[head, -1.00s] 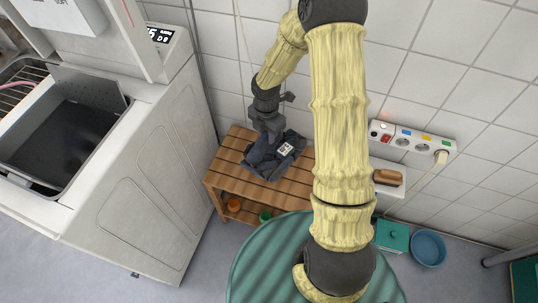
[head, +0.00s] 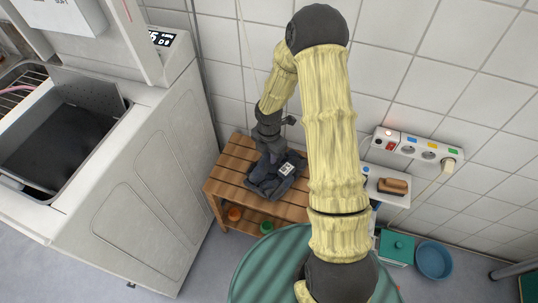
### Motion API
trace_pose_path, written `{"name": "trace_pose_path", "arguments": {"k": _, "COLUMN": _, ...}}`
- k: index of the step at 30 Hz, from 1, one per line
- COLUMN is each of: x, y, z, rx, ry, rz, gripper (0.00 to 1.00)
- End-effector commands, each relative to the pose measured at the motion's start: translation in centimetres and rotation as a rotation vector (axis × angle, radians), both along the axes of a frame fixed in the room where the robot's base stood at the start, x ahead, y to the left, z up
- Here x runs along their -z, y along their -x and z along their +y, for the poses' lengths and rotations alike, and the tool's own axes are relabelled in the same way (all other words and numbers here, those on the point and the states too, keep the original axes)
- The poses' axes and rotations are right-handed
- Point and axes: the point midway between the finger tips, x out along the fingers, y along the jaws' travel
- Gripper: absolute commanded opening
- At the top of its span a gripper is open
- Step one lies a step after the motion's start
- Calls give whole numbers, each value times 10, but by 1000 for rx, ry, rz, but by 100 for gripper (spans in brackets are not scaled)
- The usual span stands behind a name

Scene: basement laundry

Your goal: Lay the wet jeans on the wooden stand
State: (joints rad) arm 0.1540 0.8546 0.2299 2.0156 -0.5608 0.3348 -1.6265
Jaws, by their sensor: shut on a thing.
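The jeans (head: 268,187) are a dark blue-grey bundle with a small white label, low over the slatted top of the wooden stand (head: 228,180). They appear to touch the slats, though I cannot tell how much of their weight rests there. My gripper (head: 269,160) points down from above and is shut on the jeans. The fingertips are largely hidden against the dark cloth.
A white washing machine (head: 150,170) with an open top stands left of the stand. A power strip (head: 415,147) is on the tiled wall. A brush (head: 393,186) lies on a white shelf. A round green ribbed surface (head: 262,268) is in front; a blue basin (head: 433,260) stands right.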

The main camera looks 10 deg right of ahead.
Motion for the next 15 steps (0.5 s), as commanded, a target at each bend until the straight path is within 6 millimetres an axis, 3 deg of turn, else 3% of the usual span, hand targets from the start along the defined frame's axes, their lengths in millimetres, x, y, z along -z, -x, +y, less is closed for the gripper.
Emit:
{"name": "trace_pose_path", "arguments": {"k": 7, "x": 2, "y": 0, "z": 0, "rx": 0, "ry": 0, "rz": 0, "gripper": 0}}
{"name": "trace_pose_path", "arguments": {"k": 8, "x": 2, "y": 0, "z": 0, "rx": 0, "ry": 0, "rz": 0, "gripper": 29}}
{"name": "trace_pose_path", "arguments": {"k": 10, "x": 2, "y": 0, "z": 0, "rx": 0, "ry": 0, "rz": 0, "gripper": 43}}
{"name": "trace_pose_path", "arguments": {"k": 11, "x": 2, "y": 0, "z": -1, "rx": 1, "ry": 0, "rz": 0, "gripper": 47}}
{"name": "trace_pose_path", "arguments": {"k": 15, "x": 2, "y": 0, "z": -1, "rx": 2, "ry": 0, "rz": 0, "gripper": 47}}
